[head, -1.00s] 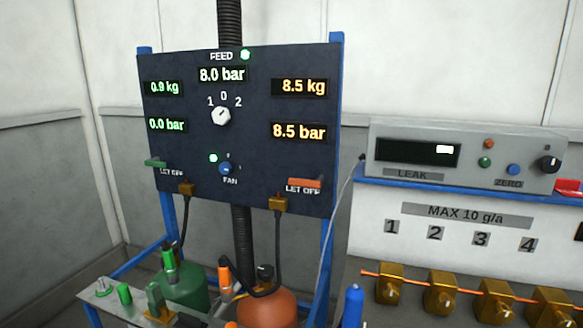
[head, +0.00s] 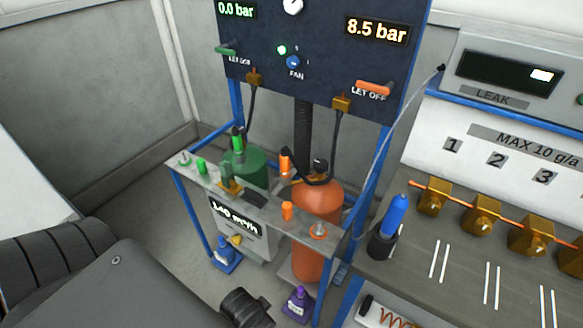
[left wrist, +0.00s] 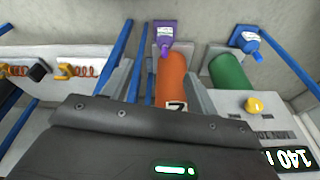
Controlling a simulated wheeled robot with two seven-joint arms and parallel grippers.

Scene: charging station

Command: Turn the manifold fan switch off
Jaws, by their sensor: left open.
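The fan switch is a small blue knob (head: 293,62) above the word FAN on the dark panel (head: 330,75), low on its face. A green lamp (head: 282,49) beside it is lit. The knob's pointer is too small to read surely. My left gripper (left wrist: 158,78) shows in the left wrist view, its two grey fingers apart and empty. Its view faces the cylinders, and the fan knob is not in it. In the head view my left arm enters at the lower left, well below the panel. My right gripper is in neither view.
A green cylinder (head: 245,165) and an orange cylinder (head: 318,205) stand below the panel, behind a grey shelf (head: 262,206) with valves. Below it, a unit reads 140 m³/h and has a yellow knob (head: 236,240). A bench with brass valves (head: 482,217) is at right.

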